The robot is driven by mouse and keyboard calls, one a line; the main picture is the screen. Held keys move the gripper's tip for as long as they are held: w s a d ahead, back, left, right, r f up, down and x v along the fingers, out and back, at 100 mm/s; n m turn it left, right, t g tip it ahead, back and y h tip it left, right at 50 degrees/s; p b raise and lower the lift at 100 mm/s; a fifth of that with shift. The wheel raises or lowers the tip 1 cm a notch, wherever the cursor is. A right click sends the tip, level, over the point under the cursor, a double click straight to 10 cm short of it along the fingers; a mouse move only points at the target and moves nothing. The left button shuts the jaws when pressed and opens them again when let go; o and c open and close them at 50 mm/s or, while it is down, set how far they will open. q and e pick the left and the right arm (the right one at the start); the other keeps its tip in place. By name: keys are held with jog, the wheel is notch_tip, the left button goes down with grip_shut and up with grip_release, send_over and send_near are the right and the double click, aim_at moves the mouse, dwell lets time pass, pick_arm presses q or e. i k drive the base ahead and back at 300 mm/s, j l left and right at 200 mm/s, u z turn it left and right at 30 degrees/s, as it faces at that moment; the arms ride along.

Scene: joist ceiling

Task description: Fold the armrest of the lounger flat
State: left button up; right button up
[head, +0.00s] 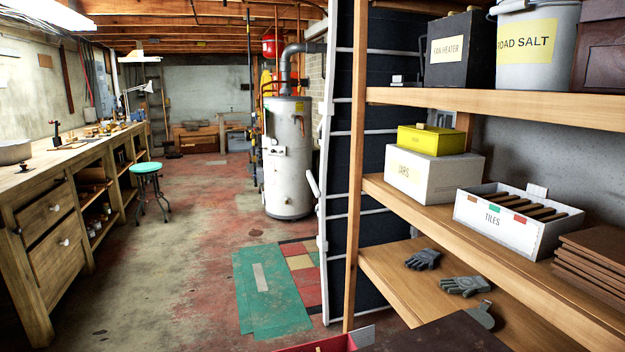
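The lounger (374,140) stands upright on end behind the post of the shelf unit. It has dark slatted fabric and a white tubular frame. A short white armrest (313,184) sticks out from the left side of the frame, tilted away from it at its upper end. The right part of the lounger is hidden behind the shelves and the boxes on them. Neither of my grippers is in view.
The wooden shelf unit (400,97) fills the right side, holding boxes and gloves (464,285). A water heater (287,160) stands behind the lounger. A workbench (60,200) and stool (148,170) are farther left.

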aim_at(316, 191)
jog(key=i+j, duration=0.2)
jog(key=i+j+z, duration=0.15)
jog(key=j, duration=0.3)
jog(key=i+j, duration=0.3)
jog(key=i+j+z, duration=0.1)
jog(key=j, duration=0.25)
jog(key=i+j, duration=0.3)
jog(key=i+j+z, duration=0.15)
jog(key=j, duration=0.3)
jog(key=i+j, duration=0.25)
jog(key=i+j+z, duration=0.1)
jog(key=j, duration=0.35)
jog(key=i+j, duration=0.35)
jog(key=i+j+z, duration=0.1)
jog(key=j, duration=0.25)
jog(key=i+j, duration=0.35)
jog(key=i+j+z, duration=0.1)
jog(key=i, duration=0.3)
jog(key=i+j+z, duration=0.1)
jog(key=i, duration=0.35)
jog(key=i+j, duration=0.2)
jog(key=i, duration=0.2)
jog(key=z, duration=0.05)
